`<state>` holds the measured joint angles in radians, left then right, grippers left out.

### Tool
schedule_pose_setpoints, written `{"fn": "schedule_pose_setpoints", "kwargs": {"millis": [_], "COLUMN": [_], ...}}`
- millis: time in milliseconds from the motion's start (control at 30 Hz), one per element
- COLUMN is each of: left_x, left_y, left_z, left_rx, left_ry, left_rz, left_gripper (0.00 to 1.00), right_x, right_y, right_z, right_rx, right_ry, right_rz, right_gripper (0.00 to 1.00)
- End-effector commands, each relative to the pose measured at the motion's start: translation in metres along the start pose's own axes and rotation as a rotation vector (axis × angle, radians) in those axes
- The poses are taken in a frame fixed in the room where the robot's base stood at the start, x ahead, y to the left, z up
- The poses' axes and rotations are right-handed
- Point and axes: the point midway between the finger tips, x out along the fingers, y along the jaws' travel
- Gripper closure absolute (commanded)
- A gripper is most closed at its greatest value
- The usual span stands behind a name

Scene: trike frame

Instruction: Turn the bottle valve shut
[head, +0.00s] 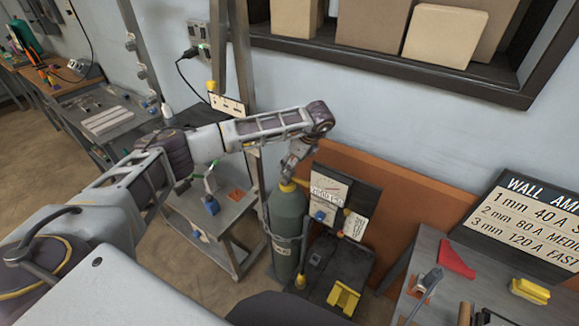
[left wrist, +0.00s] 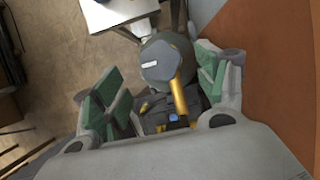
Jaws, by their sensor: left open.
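A dark green gas bottle (head: 287,215) stands upright on a black trolley. Its brass-yellow valve (head: 288,187) sits at the top, just under my left gripper (head: 290,176). In the left wrist view, a round grey piece with a white mark (left wrist: 160,63) and a brass part (left wrist: 179,97) lie between the spread fingers of my left gripper (left wrist: 158,76). The green finger pads stand apart on both sides, with gaps visible. Whether a finger touches the valve cannot be told. My right gripper is not in view.
A grey metal cart (head: 208,218) stands left of the bottle. An orange-brown panel (head: 400,192) is behind it. A workbench with a red piece (head: 456,260) and a yellow block (head: 530,291) is at right. A wall shelf with boxes (head: 445,35) is above.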

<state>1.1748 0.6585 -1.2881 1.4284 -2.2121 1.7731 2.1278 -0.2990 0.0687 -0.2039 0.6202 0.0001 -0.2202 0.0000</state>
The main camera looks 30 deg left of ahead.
Motion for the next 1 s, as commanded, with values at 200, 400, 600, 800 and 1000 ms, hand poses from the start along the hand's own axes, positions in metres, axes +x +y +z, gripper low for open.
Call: {"fn": "schedule_pose_setpoints", "kwargs": {"millis": [200, 400, 600, 800, 1000], "left_x": [0.025, 0.037, 0.039, 0.039, 0.039], "left_y": [0.0, 0.0, 0.0, 0.0, 0.0], "left_z": [0.0, 0.0, 0.0, 0.0, 0.0], "left_rx": [-0.001, -0.001, -0.001, 0.0, 0.0], "left_ry": [-0.001, 0.0, 0.0, -0.001, -0.001], "left_rz": [0.001, -0.001, -0.001, -0.001, -0.001], "left_gripper": [0.27, 0.27, 0.27, 0.35, 0.61], "right_x": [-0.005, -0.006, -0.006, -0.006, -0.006], "right_y": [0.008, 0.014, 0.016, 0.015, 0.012], "right_z": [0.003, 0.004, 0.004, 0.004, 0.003], "right_rx": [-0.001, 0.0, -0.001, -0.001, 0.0], "right_ry": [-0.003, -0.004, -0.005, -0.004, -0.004], "right_rz": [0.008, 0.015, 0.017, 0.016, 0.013], "right_gripper": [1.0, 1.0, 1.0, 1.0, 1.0]}}
